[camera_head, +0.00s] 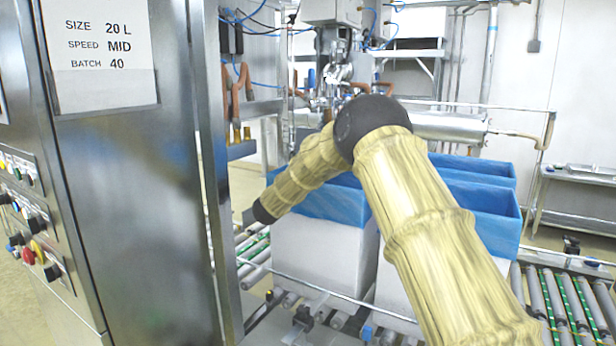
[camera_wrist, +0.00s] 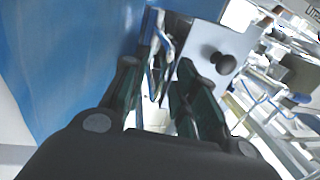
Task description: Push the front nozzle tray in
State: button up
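In the wrist view, a light metal plate with a round black knob (camera_wrist: 222,63) lies just beyond and right of my fingertips; it looks like the nozzle tray, but I cannot be sure. My gripper (camera_wrist: 158,68) is open, with a clear gap between its two dark green-padded fingers. The right finger is close to the plate; I cannot tell whether they touch. In the head view, a narrow blue-grey ledge (camera_head: 241,150) sits under copper-coloured nozzles, beside the steel cabinet. My gripper is hidden in the head view.
White boxes with blue liners (camera_head: 326,241) stand on the roller conveyor (camera_head: 560,300) behind my arm. A steel cabinet (camera_head: 135,190) with buttons fills the left. A blue surface (camera_wrist: 65,60) fills the left of the wrist view, close to the left finger.

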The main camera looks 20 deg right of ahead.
jog(key=v, duration=1.1)
